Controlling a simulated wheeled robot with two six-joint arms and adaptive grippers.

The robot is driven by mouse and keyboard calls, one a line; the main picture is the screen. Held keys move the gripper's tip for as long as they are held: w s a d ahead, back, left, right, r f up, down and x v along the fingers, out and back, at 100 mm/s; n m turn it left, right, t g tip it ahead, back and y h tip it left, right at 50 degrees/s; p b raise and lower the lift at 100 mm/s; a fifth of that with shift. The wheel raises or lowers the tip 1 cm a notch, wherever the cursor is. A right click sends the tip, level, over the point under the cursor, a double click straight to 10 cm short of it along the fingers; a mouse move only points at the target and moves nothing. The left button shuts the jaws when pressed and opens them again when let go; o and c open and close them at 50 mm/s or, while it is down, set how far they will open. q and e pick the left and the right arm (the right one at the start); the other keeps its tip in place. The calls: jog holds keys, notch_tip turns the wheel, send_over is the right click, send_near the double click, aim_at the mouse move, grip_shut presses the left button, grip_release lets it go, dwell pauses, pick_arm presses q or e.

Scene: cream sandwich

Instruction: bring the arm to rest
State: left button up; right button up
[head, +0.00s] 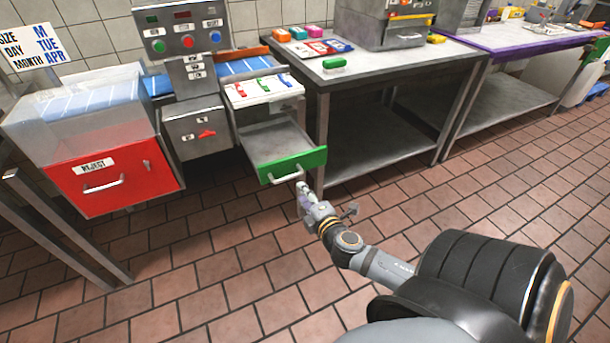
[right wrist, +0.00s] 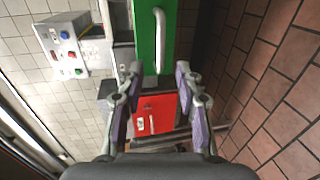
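My right arm reaches in from the lower right of the head view. Its gripper (head: 302,188) is near the right end of the handle (head: 284,174) on the open green-fronted drawer (head: 300,164). In the right wrist view the gripper's fingers (right wrist: 158,72) are spread apart with nothing between their pads. The silver handle (right wrist: 158,35) on the green front (right wrist: 145,15) lies ahead of the fingertips there, and I see no grip on it. The drawer is pulled out, and its grey inside looks empty. My left gripper is in neither view.
A grey worktable (head: 385,70) with a green block (head: 334,62) is at the right. A purple-edged table (head: 520,36) stands farther right. The tiled floor (head: 230,270) is open in front.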

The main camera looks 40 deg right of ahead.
jog(key=shift+s+a+r, duration=0.1)
jog(key=shift+s, duration=0.15)
dwell(0.3)
